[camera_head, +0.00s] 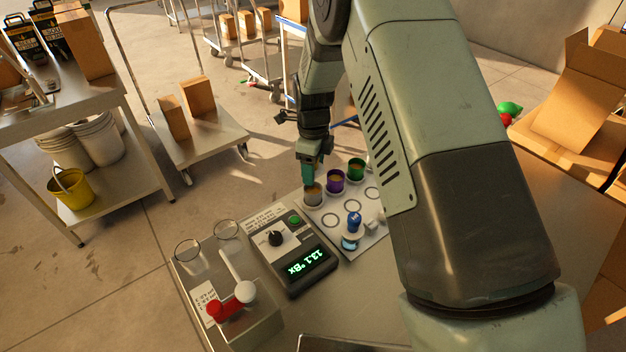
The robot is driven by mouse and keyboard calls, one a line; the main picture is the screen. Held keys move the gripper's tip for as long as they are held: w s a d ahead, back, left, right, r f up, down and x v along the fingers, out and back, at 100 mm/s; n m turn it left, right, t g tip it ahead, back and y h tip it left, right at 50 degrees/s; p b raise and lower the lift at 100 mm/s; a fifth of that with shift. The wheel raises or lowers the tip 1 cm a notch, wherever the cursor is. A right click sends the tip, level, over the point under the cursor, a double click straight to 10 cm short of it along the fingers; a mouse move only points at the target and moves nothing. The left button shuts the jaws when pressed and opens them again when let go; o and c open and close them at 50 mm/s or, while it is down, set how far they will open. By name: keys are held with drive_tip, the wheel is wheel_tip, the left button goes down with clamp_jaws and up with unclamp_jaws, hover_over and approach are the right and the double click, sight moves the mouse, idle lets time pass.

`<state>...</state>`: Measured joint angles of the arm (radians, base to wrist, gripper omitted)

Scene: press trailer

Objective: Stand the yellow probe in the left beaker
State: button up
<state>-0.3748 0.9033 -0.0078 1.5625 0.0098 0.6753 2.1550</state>
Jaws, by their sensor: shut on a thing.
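Three small beakers stand in a slanting row on a white board. The left beaker (312,194) is greyish with tan contents, the middle one (336,181) is purple and the right one (356,170) is green. My gripper (307,178) points down, with its teal fingers just above and behind the left beaker's rim. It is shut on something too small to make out. I cannot pick out the yellow probe; no yellow shows clearly at the fingertips. Whether anything reaches inside the left beaker cannot be told.
A blue-capped device (354,222) stands on the board (325,208) among printed circles. A meter (290,258) with a green display sits nearer, beside a metal block (250,325) with white-handled and red-handled parts. My own arm covers the right side.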

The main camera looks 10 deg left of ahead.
drive_tip(key=r, duration=0.2)
drive_tip(key=shift+w+d+r, duration=0.1)
drive_tip(key=shift+d+r, duration=0.1)
drive_tip(key=shift+r, duration=0.1)
drive_tip(key=w+d+f+m, duration=0.1)
drive_tip(key=w+d+m, duration=0.15)
drive_tip(key=d, duration=1.15)
drive_tip(key=w+d+f+m, duration=0.2)
drive_tip(key=w+d, duration=0.1)
drive_tip(key=d, duration=1.2)
drive_tip(key=shift+a+f, duration=0.15)
drive_tip(key=shift+f, duration=1.15)
drive_tip(key=shift+a+f, duration=0.1)
drive_tip(key=shift+f, duration=1.15)
drive_tip(key=shift+f, duration=0.55)
drive_tip(key=o, duration=0.9)
